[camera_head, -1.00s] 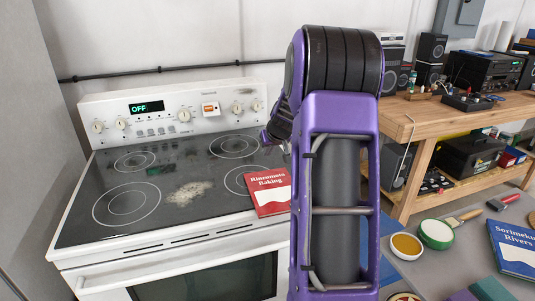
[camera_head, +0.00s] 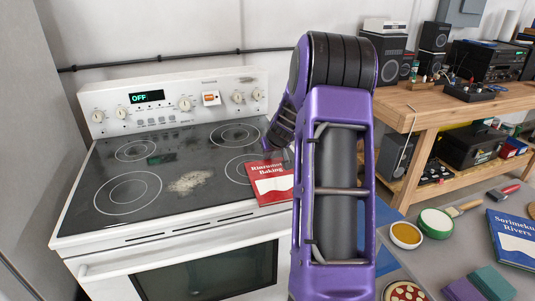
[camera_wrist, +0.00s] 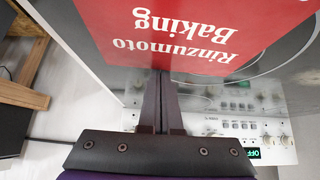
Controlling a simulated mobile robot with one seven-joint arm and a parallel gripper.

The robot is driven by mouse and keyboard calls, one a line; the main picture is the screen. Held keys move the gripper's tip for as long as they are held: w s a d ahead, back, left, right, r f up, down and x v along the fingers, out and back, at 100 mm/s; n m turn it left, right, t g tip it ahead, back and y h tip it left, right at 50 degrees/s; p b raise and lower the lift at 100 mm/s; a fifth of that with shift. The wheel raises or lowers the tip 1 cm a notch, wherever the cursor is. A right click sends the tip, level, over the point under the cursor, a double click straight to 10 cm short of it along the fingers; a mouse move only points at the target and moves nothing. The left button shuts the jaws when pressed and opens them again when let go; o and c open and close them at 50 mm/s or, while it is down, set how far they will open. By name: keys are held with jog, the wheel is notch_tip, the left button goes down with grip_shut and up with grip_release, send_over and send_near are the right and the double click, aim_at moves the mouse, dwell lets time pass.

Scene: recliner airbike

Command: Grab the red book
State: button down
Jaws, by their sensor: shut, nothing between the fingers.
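The red book (camera_head: 270,184), titled "Rinzumoto Baking", lies flat at the right front of the stove's black cooktop. Its right edge is close beside my purple arm in the head view. My gripper is mostly hidden behind my arm in the head view; part of the wrist shows just above the book's far edge. In the wrist view, my gripper (camera_wrist: 159,73) has its two dark fingers together, with nothing between them. Their tips meet the edge of the red book (camera_wrist: 195,38) in the picture; I cannot tell whether they touch it.
The white stove (camera_head: 160,248) has knobs and an "OFF" display on its back panel. A pale spill (camera_head: 190,182) lies on the cooktop left of the book. A wooden workbench (camera_head: 455,108) stands at right. A grey table (camera_head: 440,262) holds bowls and a blue book (camera_head: 513,238).

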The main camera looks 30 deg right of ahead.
jog(key=shift+s+f, duration=0.1)
jog(key=shift+s+a+f+b, duration=0.1)
jog(key=shift+s+b, duration=0.4)
jog(key=shift+b, duration=0.55)
jog(key=shift+s+a+b, duration=0.1)
jog(key=shift+s+b, duration=0.2)
jog(key=shift+b, duration=0.1)
jog(key=shift+s+a+r, duration=0.1)
jog(key=shift+s+r, duration=0.1)
jog(key=shift+w, duration=0.1)
